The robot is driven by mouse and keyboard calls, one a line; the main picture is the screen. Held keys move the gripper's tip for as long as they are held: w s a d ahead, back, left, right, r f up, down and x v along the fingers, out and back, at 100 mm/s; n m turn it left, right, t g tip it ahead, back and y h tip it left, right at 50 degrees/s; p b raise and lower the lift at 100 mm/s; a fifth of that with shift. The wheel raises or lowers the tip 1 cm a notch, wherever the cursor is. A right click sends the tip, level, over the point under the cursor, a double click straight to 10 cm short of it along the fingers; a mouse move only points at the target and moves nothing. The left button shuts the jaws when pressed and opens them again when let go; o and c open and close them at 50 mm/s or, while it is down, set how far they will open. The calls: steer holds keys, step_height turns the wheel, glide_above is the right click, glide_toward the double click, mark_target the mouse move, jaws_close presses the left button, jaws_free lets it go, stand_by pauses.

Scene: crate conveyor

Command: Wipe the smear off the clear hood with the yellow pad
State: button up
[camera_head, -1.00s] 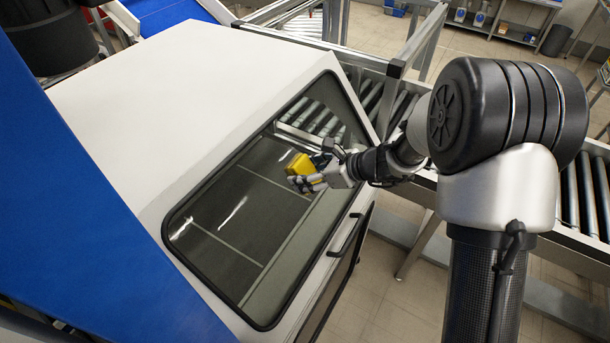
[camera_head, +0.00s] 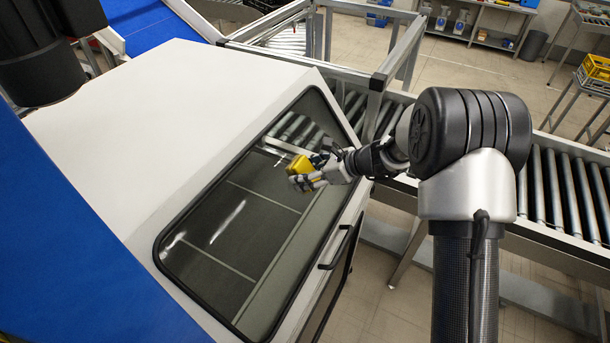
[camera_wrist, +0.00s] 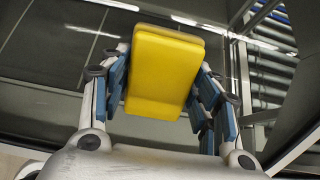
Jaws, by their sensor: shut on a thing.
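The yellow pad (camera_wrist: 165,70) is between the blue-padded fingers of my gripper (camera_wrist: 160,90) in the wrist view. In the head view, my gripper (camera_head: 318,172) is shut on the yellow pad (camera_head: 301,165) over the upper right part of the clear hood (camera_head: 255,235). I cannot tell whether the pad touches the hood. White streaks show on the hood at its middle (camera_head: 228,222) and lower left; I cannot tell which is the smear and which is glare.
The hood sits in a white machine housing (camera_head: 160,130) with a black handle (camera_head: 335,248) on its right side. A roller conveyor (camera_head: 560,195) with a grey metal frame runs behind and to the right. A blue panel (camera_head: 60,230) stands at the left.

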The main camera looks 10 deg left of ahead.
mark_target(279, 201)
steer(key=shift+s+a+f+b, duration=0.15)
steer(key=shift+s+b, duration=0.1)
steer(key=shift+b, duration=0.2)
steer(key=shift+s+a+b, duration=0.25)
steer(key=shift+s+b, duration=0.2)
steer(key=shift+s, duration=0.25)
steer(key=shift+s+a+b, duration=0.25)
steer(key=shift+s+b, duration=0.15)
steer(key=shift+s, duration=0.35)
steer(key=shift+s+a+b, duration=0.25)
steer(key=shift+s+b, duration=0.2)
steer(key=shift+s, duration=0.25)
steer(key=shift+s+a+b, duration=0.3)
steer(key=shift+s+b, duration=0.2)
steer(key=shift+s, duration=0.45)
steer(key=shift+s+a+b, duration=0.3)
steer(key=shift+s+b, duration=0.2)
steer(key=shift+s, duration=0.4)
steer(key=shift+s+a+b, duration=0.3)
steer(key=shift+s+b, duration=0.2)
steer(key=shift+s, duration=0.45)
steer(key=shift+r, duration=0.2)
steer(key=shift+d+r, duration=0.1)
steer(key=shift+d, duration=0.05)
steer(key=shift+d+r+p, duration=0.25)
steer(key=shift+p, duration=0.05)
steer(key=shift+p+v, duration=1.1)
steer(key=shift+v, duration=1.45)
steer(key=shift+s+f, duration=0.1)
